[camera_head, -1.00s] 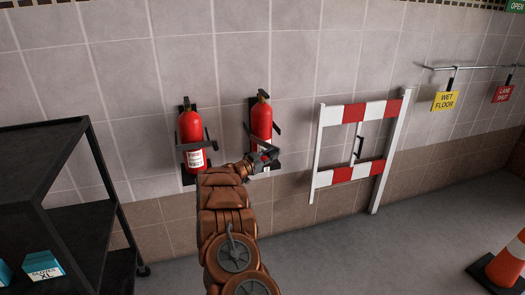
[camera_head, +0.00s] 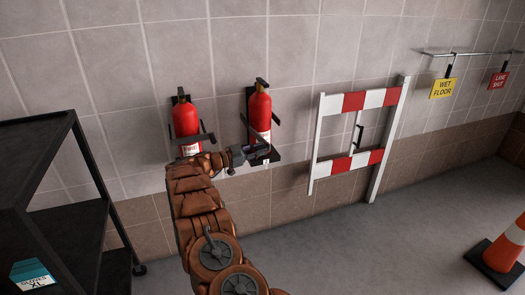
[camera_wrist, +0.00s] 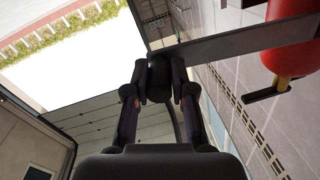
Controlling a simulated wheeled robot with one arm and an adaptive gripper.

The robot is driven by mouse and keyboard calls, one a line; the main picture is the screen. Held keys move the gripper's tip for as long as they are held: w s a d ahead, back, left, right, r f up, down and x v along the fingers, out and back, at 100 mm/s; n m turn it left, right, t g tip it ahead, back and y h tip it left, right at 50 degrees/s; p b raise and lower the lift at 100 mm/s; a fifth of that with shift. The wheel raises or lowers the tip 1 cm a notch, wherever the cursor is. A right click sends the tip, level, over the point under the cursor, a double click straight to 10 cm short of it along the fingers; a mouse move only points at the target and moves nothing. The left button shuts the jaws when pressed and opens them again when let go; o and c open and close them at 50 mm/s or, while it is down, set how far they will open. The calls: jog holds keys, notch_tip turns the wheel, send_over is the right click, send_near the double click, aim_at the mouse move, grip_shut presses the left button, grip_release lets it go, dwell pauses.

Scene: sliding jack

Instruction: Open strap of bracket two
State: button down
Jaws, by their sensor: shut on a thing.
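Two red fire extinguishers hang in dark wall brackets in the head view. The left extinguisher (camera_head: 185,118) has a dark strap (camera_head: 190,139) across its front. The right extinguisher (camera_head: 260,110) sits upright in its bracket (camera_head: 251,103), with short dark arms at its sides. My gripper (camera_head: 243,155) is at the lower left front of the right bracket. In the wrist view my gripper (camera_wrist: 160,78) is shut on the dark end of a flat grey strap (camera_wrist: 250,40). The strap runs right, past a red extinguisher (camera_wrist: 290,42). My fingers partly hide the held end.
A black shelf cart (camera_head: 70,190) stands at the left with a blue glove box (camera_head: 34,272). A red-and-white barrier (camera_head: 350,102) leans right of the brackets. A traffic cone (camera_head: 505,255) stands at the far right. The floor between is clear.

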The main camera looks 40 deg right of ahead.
jog(key=shift+w+a+r+m+g+b, duration=0.3)
jog(key=shift+w+a+m+g+b, duration=0.15)
jog(key=shift+a, duration=0.3)
jog(key=shift+w+a, duration=0.1)
jog(key=c, duration=1.2)
grip_release()
jog(key=shift+f, duration=0.1)
jog(key=shift+c, duration=0.2)
jog(key=shift+o, duration=1.3)
jog(key=shift+f, duration=0.15)
jog(key=v, duration=1.1)
jog(key=shift+a, duration=0.4)
